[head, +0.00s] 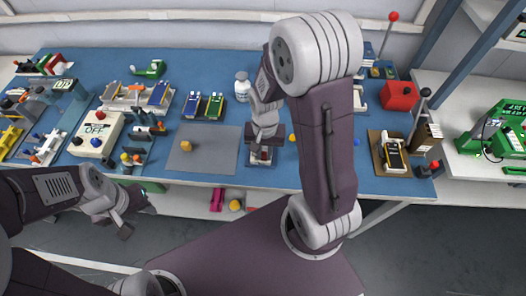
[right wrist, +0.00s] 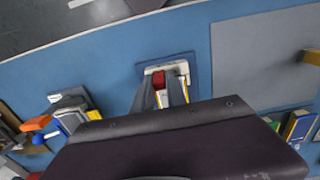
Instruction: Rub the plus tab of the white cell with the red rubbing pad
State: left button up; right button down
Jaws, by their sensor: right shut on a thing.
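My right gripper (right wrist: 171,93) is shut on the red rubbing pad (right wrist: 160,80), low over a white piece (right wrist: 153,70) on a dark plate (right wrist: 140,72). This white piece looks like the white cell or its holder, but the fingers hide much of it. I cannot tell which tab is below the pad, or whether the pad touches it. In the head view the right gripper (head: 262,153) is at the table's front edge, over the same plate (head: 256,165). My left gripper (head: 124,222) hangs empty in front of the table, its opening unclear.
A grey mat (head: 203,165) with a yellow-brown knob (head: 186,146) lies left of the plate. A white bottle (head: 242,86) and two cells in stands (head: 204,106) are behind. A white box with a red button (head: 96,133) stands left. A cell on a brown board (head: 393,152) is right.

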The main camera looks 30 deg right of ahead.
jog(key=shift+s+d, duration=0.25)
jog(key=shift+d, duration=0.2)
jog(key=shift+w+a, duration=0.4)
jog(key=shift+a, duration=0.35)
notch_tip(320, 180, up, 7)
jog(key=p, duration=0.7)
jog(key=shift+r+p, duration=0.1)
jog(key=shift+p, duration=0.3)
